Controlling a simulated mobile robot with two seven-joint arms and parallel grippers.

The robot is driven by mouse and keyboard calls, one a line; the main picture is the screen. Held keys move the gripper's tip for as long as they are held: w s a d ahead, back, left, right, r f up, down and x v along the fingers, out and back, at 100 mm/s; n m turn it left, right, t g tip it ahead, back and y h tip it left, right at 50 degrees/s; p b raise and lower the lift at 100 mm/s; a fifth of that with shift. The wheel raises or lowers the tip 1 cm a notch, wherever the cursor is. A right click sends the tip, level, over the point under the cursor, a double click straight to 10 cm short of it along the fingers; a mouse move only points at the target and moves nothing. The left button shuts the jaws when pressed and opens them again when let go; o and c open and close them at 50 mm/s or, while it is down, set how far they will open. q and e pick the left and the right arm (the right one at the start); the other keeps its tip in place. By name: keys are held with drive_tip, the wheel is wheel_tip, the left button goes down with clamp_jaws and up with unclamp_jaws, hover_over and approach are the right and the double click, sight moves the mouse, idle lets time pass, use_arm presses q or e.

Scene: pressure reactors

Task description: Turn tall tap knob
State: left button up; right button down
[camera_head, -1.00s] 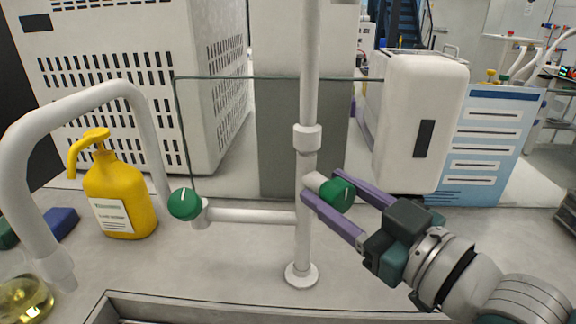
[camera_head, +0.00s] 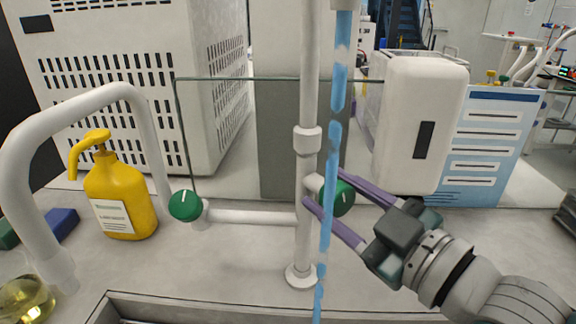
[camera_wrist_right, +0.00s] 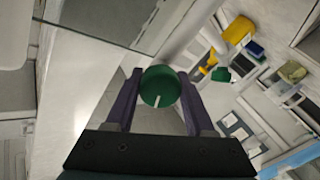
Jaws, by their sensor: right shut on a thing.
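The tall tap (camera_head: 308,110) is a white upright pipe behind the sink. Its green knob (camera_head: 344,198) sits on a short stub on the pipe's right side. My right gripper (camera_head: 328,188) has its purple fingers on either side of this knob and is shut on it. In the right wrist view the green knob (camera_wrist_right: 158,86) with a white mark lies between the fingers. A blue stream of water (camera_head: 330,150) runs down from the top in front of the pipe and partly covers the knob. My left gripper is not in view.
A second green knob (camera_head: 185,205) sits on a side pipe at the left. A yellow soap bottle (camera_head: 121,195) and a curved white tap (camera_head: 22,160) stand further left. A white dispenser (camera_head: 420,120) stands behind my right gripper. The sink edge (camera_head: 200,308) is in front.

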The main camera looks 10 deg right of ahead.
drive_tip(key=shift+n, duration=1.2)
drive_tip(key=shift+c, duration=1.3)
unclamp_jaws()
drive_tip(key=p+v, duration=0.3)
drive_tip(key=v, duration=0.7)
drive_tip(key=shift+p, duration=0.4)
drive_tip(key=shift+a+f, duration=0.1)
